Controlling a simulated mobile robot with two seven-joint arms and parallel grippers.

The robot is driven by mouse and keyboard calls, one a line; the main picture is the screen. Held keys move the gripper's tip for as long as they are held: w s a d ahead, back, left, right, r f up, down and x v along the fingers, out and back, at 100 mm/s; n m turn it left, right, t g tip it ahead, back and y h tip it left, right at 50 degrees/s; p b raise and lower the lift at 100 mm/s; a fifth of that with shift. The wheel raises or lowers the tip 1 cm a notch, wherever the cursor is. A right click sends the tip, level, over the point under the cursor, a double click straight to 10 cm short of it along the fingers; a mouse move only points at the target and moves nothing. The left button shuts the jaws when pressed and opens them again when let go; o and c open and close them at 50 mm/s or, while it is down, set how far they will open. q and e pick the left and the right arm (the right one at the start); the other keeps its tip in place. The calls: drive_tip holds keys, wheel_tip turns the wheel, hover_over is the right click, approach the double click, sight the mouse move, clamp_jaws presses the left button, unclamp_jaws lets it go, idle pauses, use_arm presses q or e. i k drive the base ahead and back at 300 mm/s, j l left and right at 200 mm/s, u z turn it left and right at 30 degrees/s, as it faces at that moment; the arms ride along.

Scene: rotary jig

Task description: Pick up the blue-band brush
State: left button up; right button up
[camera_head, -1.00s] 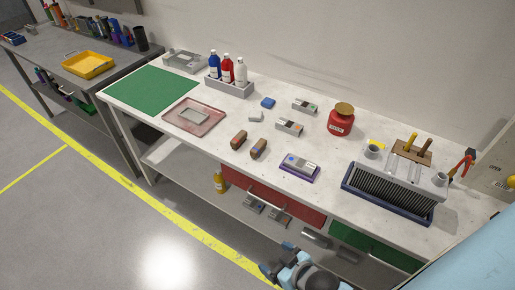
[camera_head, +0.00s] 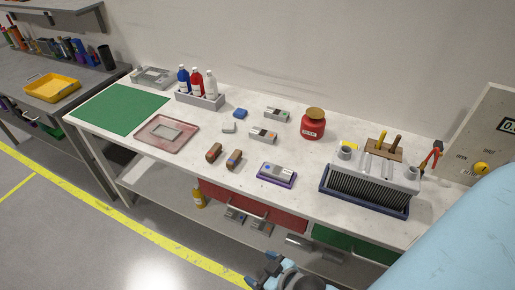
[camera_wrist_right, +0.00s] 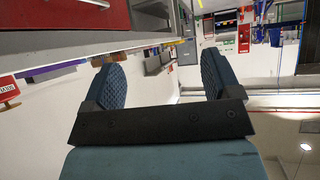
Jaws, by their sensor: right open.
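Two brown brushes lie side by side on the white bench in the head view. The right one (camera_head: 234,159) shows a bluish band and looks like the blue-band brush; the other brush (camera_head: 213,152) is just left of it, its band colour too small to tell. My right gripper (camera_head: 264,269) is low at the bottom of the head view, in front of the bench and well apart from the brushes. In the right wrist view its two fingers (camera_wrist_right: 158,80) are spread with nothing between them. My left gripper is not in view.
Near the brushes are a grey block on a purple-edged pad (camera_head: 277,174), a pinkish tray (camera_head: 167,134) and a red jar (camera_head: 313,124). A ribbed grey rack in a blue tray (camera_head: 365,188) stands right. The bench's front edge and red drawer (camera_head: 252,205) lie between gripper and brushes.

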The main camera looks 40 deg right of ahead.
sight(231, 163)
drive_tip(key=i+j+z, duration=0.15)
drive_tip(key=z, duration=0.35)
drive_tip(key=i+j+z, duration=0.1)
drive_tip(key=z, duration=0.4)
drive_tip(key=i+j+z, duration=0.2)
drive_tip(key=j, duration=0.35)
drive_tip(key=j+z, duration=0.25)
drive_tip(key=j, duration=0.3)
